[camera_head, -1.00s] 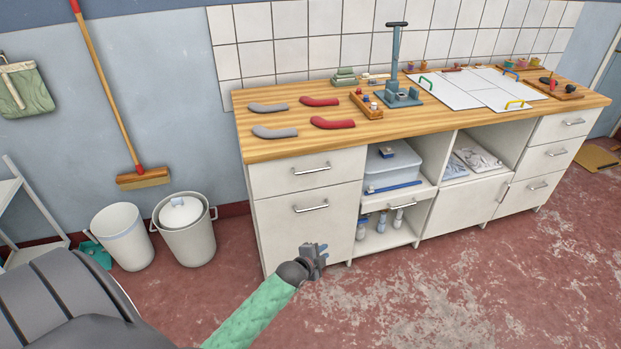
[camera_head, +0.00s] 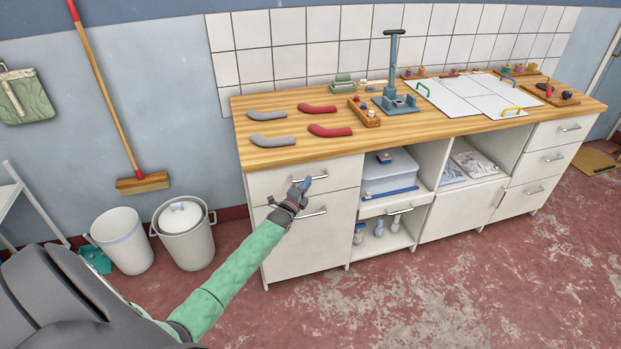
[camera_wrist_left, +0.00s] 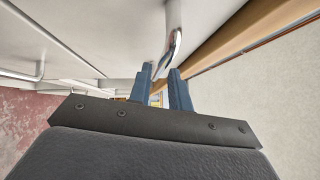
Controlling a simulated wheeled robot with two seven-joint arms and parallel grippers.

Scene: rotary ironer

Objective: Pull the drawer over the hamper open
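The white top-left drawer (camera_head: 272,186) is closed in the cabinet, directly above a tall front (camera_head: 285,248) with its own bar handle (camera_head: 318,212). The drawer's metal bar handle (camera_head: 318,177) is partly covered by my left gripper (camera_head: 305,184). In the left wrist view, the drawer handle (camera_wrist_left: 173,44) runs down to the tips of the two blue fingers. The left gripper (camera_wrist_left: 160,70) is open, its fingers apart, with the handle's near end at the gap between the tips. I cannot tell whether they touch it. My right gripper is out of view.
The wooden worktop (camera_head: 350,140) overhangs just above the drawer and carries grey and red curved pieces. A white bin (camera_head: 122,242) and a lidded pail (camera_head: 187,238) stand left of the cabinet. The red floor in front is clear.

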